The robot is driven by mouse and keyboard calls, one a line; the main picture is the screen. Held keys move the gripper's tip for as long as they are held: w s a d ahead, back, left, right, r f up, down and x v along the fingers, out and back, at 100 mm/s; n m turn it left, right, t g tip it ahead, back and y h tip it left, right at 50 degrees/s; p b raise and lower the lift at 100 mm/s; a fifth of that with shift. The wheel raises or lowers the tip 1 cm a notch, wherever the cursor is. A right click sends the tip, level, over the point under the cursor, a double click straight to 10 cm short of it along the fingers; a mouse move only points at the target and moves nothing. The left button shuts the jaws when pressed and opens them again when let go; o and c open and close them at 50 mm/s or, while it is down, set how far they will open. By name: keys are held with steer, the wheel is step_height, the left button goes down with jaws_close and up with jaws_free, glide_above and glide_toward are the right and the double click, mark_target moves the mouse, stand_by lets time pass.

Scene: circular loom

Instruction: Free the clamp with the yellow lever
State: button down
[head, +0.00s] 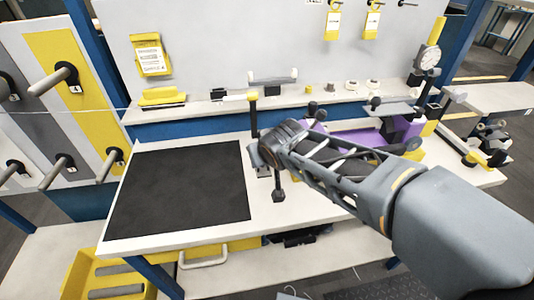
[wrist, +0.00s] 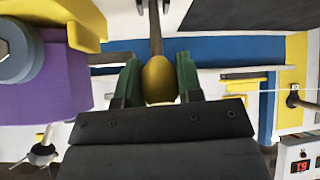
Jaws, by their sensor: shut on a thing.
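In the wrist view, a rounded yellow knob (wrist: 158,80) sits at the end of a thin grey-brown lever rod (wrist: 156,32). My gripper (wrist: 158,84) is shut on this knob, with one green-lined finger on each side. The rod runs up out of the knob toward the top edge, where dark clamp parts show only in part. In the head view, the end of my arm (head: 268,152) is at the right edge of the black mat. The fingers and the held knob cannot be made out clearly there, and my arm hides part of the clamp.
A purple fixture (head: 408,130) stands right of my arm and shows large at left in the wrist view (wrist: 60,85). The black mat (head: 180,190) is clear. A shelf (head: 205,107) with small parts runs behind. A dial gauge (head: 428,58) stands at back right.

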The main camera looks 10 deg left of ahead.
steer(key=shift+s+f, duration=0.1)
steer(key=shift+f, duration=0.05)
steer(key=c, duration=0.8)
jaws_free()
steer(key=p+v, duration=0.1)
steer(key=v, duration=1.3)
steer(key=s+d+f+m+g+h+p, duration=0.1)
steer(key=d+m+p, duration=0.1)
steer(key=d+p, duration=0.2)
steer(key=s+d+f+m+g+h+p, duration=0.1)
steer(key=d+p, duration=0.3)
steer(key=d, duration=0.7)
steer(key=d+f+m+g+h+p, duration=0.1)
steer(key=d+m+p, duration=0.3)
steer(key=d, duration=0.4)
steer(key=shift+s+d+g+h, duration=0.25)
steer(key=shift+s+g+h, duration=0.15)
steer(key=shift+h, duration=0.2)
